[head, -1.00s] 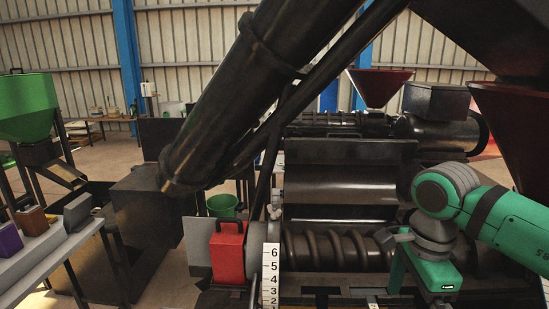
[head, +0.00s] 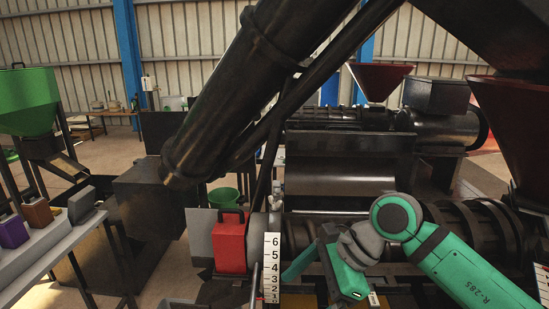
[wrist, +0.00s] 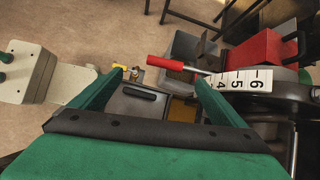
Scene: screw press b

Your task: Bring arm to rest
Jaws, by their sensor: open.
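My green arm (head: 455,255) reaches in from the right in the head view, in front of the screw press. My gripper (head: 300,264) points left, low beside the white number scale (head: 271,268). In the wrist view my gripper (wrist: 159,80) is open, its two green fingers spread with nothing held. A red-handled rod (wrist: 172,64) shows beyond the fingertips, near the right finger. It appears apart from the fingers, though the exact gap is hard to tell.
A red box (head: 230,247) with a handle stands left of the scale. The press's dark screw (head: 465,217) lies behind my arm. A large dark tube (head: 240,85) slants overhead. A grey table (head: 60,240) holds small blocks at left.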

